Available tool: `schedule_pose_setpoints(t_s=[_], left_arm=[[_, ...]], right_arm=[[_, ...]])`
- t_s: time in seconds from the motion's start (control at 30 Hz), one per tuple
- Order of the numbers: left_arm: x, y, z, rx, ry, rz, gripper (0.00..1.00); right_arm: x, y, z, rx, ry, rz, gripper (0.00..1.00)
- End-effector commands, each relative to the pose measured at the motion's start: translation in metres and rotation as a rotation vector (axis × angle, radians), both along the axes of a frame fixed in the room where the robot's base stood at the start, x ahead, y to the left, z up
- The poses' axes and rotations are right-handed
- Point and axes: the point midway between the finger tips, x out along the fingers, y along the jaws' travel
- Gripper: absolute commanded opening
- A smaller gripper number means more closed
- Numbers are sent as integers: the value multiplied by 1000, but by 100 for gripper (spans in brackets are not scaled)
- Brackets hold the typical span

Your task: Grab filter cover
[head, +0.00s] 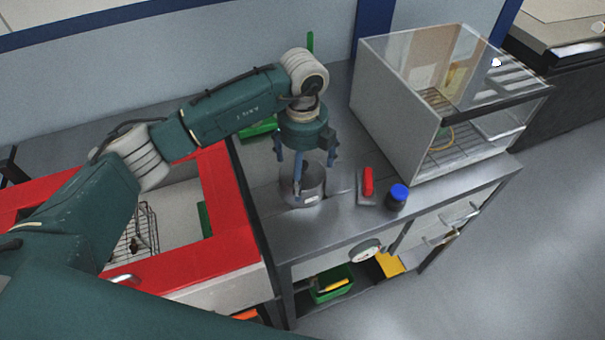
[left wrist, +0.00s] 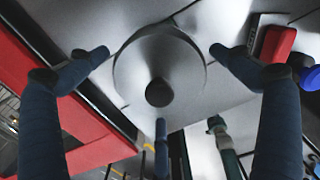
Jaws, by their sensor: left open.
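The filter cover seems to be the round grey metal piece (head: 303,190) on the steel worktop, left of a red-handled item. In the left wrist view, a round grey metal disc (left wrist: 190,65) with a dark centre knob or hole lies between the fingers. My left gripper (head: 310,172) points down over the metal piece, its fingers open and spread. In the left wrist view my left gripper (left wrist: 158,54) has fingertips apart on both sides of the disc, with another finger below. Whether any finger touches it is unclear. My right gripper is not in view.
The red-handled item (head: 367,183) and a blue-capped dark jar (head: 397,197) stand close on the right. A clear-fronted cabinet (head: 395,120) stands behind them. A red-rimmed basin (head: 228,200) is on the left. A green bin (head: 332,286) sits on the lower shelf.

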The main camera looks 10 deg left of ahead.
Motion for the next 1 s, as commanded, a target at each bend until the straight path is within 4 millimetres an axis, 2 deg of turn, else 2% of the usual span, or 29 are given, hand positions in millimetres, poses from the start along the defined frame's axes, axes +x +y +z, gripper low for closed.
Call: schedule_pose_setpoints(t_s=[0.03, 0.07, 0.23, 0.5, 0.57, 0.73, 1.0], left_arm=[[-2, 1, -4, 1, 6, 2, 100], [-1, 1, -8, 0, 6, 2, 100], [-1, 0, -31, -1, 3, 0, 100], [0, 0, -36, -2, -1, -1, 100], [0, 0, -36, -2, -1, -1, 90], [0, 0, -36, -2, 0, -1, 56], [1, 0, -34, -2, -2, 0, 55]], right_arm=[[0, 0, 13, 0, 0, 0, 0], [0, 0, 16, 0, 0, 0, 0], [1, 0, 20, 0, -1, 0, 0], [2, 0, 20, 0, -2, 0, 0], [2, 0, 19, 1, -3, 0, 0], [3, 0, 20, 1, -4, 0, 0], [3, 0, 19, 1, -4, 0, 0]])
